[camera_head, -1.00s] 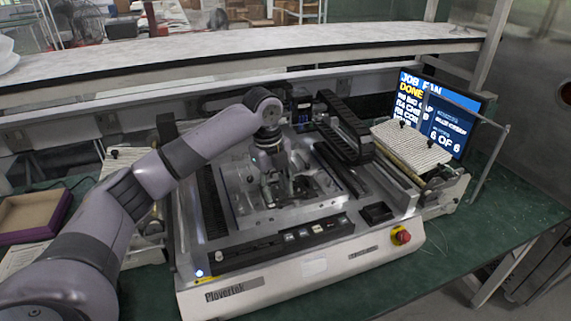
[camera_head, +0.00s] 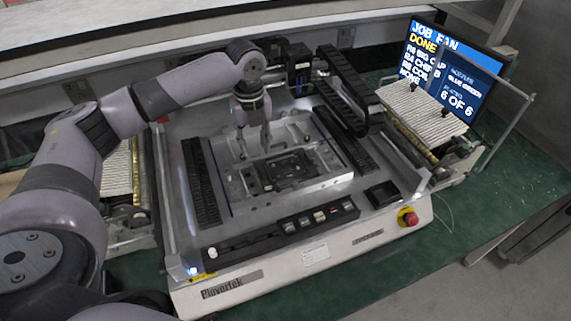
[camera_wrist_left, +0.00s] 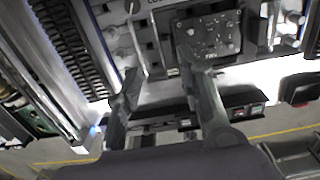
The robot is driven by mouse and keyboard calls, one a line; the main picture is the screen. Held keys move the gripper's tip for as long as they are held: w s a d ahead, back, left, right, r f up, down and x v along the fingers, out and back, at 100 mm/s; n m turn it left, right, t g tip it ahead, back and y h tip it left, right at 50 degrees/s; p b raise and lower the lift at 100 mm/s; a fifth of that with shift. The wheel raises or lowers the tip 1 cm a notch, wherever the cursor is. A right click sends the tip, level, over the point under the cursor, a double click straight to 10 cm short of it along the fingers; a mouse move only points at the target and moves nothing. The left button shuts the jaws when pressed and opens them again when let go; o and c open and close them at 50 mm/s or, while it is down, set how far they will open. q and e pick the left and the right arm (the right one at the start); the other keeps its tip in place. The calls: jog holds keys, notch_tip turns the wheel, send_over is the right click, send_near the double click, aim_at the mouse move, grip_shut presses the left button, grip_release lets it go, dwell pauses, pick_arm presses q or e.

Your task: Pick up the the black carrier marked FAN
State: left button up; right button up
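The black carrier (camera_head: 290,168) lies flat on the metal bed of the Plovertek machine, in the middle of the head view. In the left wrist view the carrier (camera_wrist_left: 215,35) is a dark plate with small parts and pale lettering too small to read surely. My left gripper (camera_head: 254,148) is above the machine bed, at the carrier's upper left in the head view. Its fingers are apart with nothing between them; in the left wrist view the gripper (camera_wrist_left: 158,65) has one finger partly covering the carrier's left side. My right gripper is not in view.
The machine (camera_head: 300,262) has a front button panel (camera_head: 285,225) and a red stop knob (camera_head: 408,217). A black cable chain (camera_head: 345,90) stands behind the bed. A screen (camera_head: 450,70) reads JOB FAN, DONE, 6 OF 6. Green table (camera_head: 510,190) is clear at right.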

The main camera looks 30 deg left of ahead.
aim_at(260, 168)
pick_arm(q)
notch_tip(260, 168, down, 3)
jog(key=shift+w+r, duration=0.1)
jog(key=shift+f+p, duration=0.25)
jog(key=shift+p, duration=0.15)
jog(key=f, duration=0.1)
jog(key=f+p, duration=0.1)
jog(key=f, duration=0.1)
jog(key=f+p, duration=0.1)
jog(key=shift+w+d+f, duration=0.2)
jog(key=shift+d, duration=0.1)
jog(key=shift+f, duration=0.3)
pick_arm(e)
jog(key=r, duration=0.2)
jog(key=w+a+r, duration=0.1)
pick_arm(q)
jog(key=shift+c, duration=0.4)
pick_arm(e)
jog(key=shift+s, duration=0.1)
pick_arm(q)
jog(key=shift+c, duration=1.3)
grip_shut()
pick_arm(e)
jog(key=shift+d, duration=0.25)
pick_arm(q)
jog(key=shift+r, duration=0.1)
